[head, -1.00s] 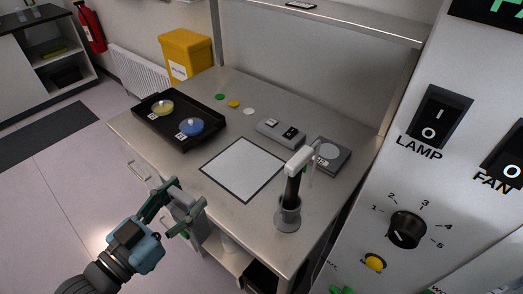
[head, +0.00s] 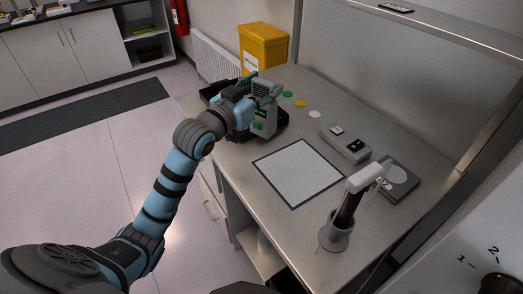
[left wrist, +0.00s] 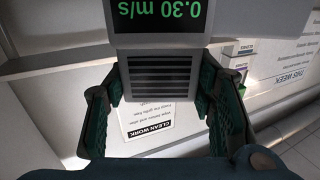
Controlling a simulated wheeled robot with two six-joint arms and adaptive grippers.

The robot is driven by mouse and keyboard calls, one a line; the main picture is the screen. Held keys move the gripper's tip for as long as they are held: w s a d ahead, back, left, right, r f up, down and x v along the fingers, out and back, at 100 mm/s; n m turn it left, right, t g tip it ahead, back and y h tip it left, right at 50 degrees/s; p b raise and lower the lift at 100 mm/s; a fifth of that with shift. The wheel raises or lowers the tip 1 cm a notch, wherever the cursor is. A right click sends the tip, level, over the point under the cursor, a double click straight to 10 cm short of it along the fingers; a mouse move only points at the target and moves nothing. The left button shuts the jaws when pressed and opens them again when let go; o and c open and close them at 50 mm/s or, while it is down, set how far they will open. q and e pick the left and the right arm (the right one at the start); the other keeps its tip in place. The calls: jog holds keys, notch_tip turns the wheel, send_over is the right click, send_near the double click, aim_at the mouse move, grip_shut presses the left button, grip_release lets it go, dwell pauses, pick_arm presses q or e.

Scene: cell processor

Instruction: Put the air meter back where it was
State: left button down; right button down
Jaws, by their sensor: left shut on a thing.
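The air meter (head: 266,116) is a grey box with a vented face and a green button. My left gripper (head: 262,90) is shut on it and holds it in front of the black tray (head: 240,136), hiding much of that tray. In the left wrist view, the meter (left wrist: 160,54) sits between the two teal fingers of my left gripper (left wrist: 160,100), and its display reads 0.30 m/s in green. Whether it touches the tray or bench is hard to tell. My right gripper is not in view.
Coloured discs lie behind. A yellow bin (head: 262,46) stands beyond. A shelf (head: 440,27) overhangs the back.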

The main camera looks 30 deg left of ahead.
aim_at(262, 136)
pick_arm(q)
notch_tip(262, 136, down, 15)
jog(key=b, duration=0.3)
jog(key=shift+s, duration=0.15)
jog(key=c, duration=0.7)
grip_release()
jog(key=s+p, duration=0.3)
jog(key=s, duration=0.1)
jog(key=s+a+p, duration=0.1)
jog(key=s+p, duration=0.6)
jog(key=shift+s+a, duration=0.4)
